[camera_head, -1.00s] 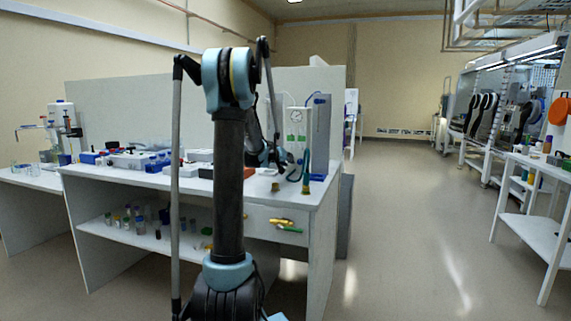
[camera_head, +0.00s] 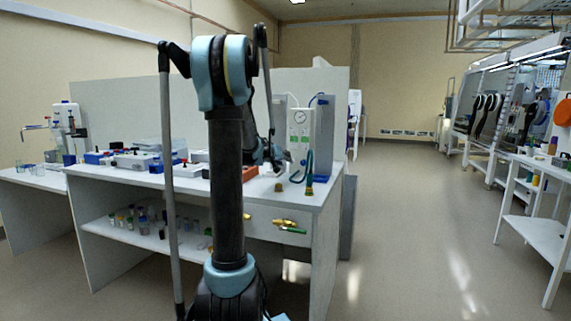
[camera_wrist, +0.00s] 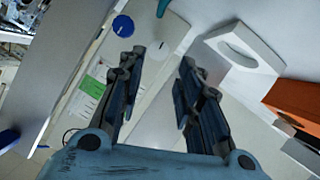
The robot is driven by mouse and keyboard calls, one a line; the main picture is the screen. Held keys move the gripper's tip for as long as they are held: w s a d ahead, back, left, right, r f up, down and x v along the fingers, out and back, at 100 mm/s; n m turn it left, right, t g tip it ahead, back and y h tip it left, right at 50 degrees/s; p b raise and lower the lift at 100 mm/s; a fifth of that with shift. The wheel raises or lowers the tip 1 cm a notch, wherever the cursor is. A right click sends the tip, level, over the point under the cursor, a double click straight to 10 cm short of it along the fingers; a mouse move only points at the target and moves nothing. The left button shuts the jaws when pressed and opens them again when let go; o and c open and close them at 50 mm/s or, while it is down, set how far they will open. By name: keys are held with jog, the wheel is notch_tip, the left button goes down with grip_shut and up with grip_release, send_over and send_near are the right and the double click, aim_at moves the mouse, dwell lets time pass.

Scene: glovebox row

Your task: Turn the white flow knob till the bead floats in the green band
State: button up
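A pale panel with a round gauge (camera_head: 299,116) stands at the right end of the bench, with green labels below the gauge. In the wrist view the panel fills the upper left, with a green label (camera_wrist: 92,87) and a round blue knob (camera_wrist: 122,26). A pale round shape, seemingly the white flow knob (camera_wrist: 160,49), shows between the fingertips of my gripper (camera_wrist: 159,62). The fingers are apart, and I see no contact with it. In the head view my gripper (camera_head: 275,158) is small and dark, just left of the panel. The bead and green band cannot be made out.
The bench (camera_head: 130,178) carries boxes and small items left of my arm. A green hose (camera_head: 308,165) hangs in front of the panel. A white part with an oval opening (camera_wrist: 238,48) and an orange block (camera_wrist: 295,103) lie right of the fingers.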

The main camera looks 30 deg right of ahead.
jog(key=shift+v, duration=2.3)
jog(key=s+a+f+n+y, duration=0.2)
jog(key=s+a+f+y, duration=0.35)
jog(key=a, duration=0.85)
jog(key=s+a+f+n+y, duration=0.25)
jog(key=s+a, duration=0.65)
jog(key=a, duration=0.5)
jog(key=s+a+f+n+y, duration=0.4)
jog(key=s+a, duration=0.3)
jog(key=a, duration=0.7)
jog(key=s+f+m+g, duration=0.1)
jog(key=s+f+g, duration=0.4)
jog(key=s+f, duration=0.6)
jog(key=s, duration=0.4)
jog(key=shift+f, duration=0.3)
jog(key=shift+a, duration=0.1)
